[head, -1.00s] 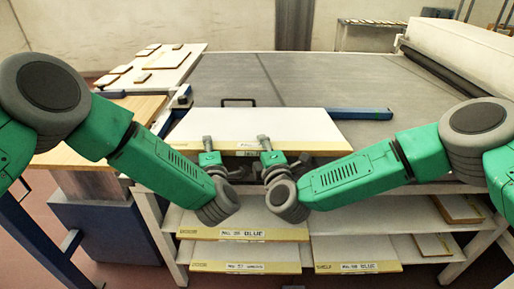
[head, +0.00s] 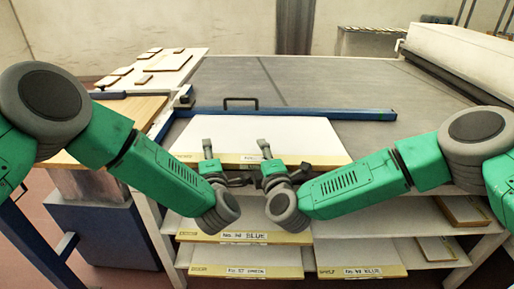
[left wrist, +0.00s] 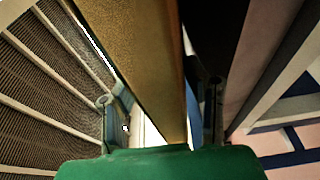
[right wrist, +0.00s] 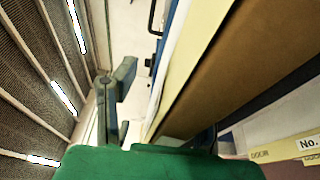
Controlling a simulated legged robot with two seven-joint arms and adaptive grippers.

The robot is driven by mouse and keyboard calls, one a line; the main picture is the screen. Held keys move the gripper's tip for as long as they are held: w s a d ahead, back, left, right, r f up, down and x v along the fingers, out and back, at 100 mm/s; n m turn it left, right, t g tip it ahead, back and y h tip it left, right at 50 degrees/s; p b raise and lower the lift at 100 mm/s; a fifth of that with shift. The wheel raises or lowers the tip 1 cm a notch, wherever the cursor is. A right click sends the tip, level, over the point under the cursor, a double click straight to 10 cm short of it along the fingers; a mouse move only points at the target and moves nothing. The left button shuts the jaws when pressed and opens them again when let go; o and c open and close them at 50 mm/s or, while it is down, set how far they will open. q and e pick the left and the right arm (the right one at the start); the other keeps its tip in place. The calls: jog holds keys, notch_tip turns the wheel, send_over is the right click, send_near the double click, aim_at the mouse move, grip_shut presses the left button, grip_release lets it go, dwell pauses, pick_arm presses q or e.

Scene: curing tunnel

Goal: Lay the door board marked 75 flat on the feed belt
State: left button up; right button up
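A white-topped board with a yellow front edge (head: 270,134) lies roughly level at the near side of the feed belt (head: 330,84). Its front label is partly hidden by my right gripper, so I cannot read the full number. My left gripper (head: 214,164) and right gripper (head: 270,165) are side by side at its front edge. In the left wrist view the board (left wrist: 150,60) passes between the fingers (left wrist: 165,112) with gaps. In the right wrist view the board (right wrist: 215,60) also passes between the fingers, the far one mostly hidden. Both grippers look open around it.
A blue bar (head: 372,115) with a black handle crosses behind the board. Labelled boards, one marked blue (head: 290,238), lie on shelves below. A side table (head: 165,65) at left holds small panels. A white roller housing (head: 470,58) stands right. The belt beyond the bar is clear.

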pick_arm(q)
jog(key=shift+a, duration=0.3)
pick_arm(e)
jog(key=shift+a+r, duration=0.1)
jog(key=shift+a, duration=0.15)
pick_arm(q)
jog(key=o, duration=0.5)
jog(key=shift+d, duration=0.1)
jog(key=shift+c, duration=0.2)
pick_arm(e)
jog(key=shift+d, duration=0.1)
pick_arm(q)
jog(key=shift+d, duration=0.55)
pick_arm(e)
jog(key=shift+w+d, duration=0.15)
jog(key=shift+d, duration=0.4)
jog(key=shift+a+r, duration=0.1)
jog(key=shift+a, duration=0.25)
pick_arm(q)
jog(key=v, duration=0.7)
jog(key=shift+s, duration=0.35)
pick_arm(e)
jog(key=shift+d, duration=0.1)
pick_arm(q)
jog(key=shift+f, duration=0.1)
pick_arm(e)
jog(key=o, duration=0.5)
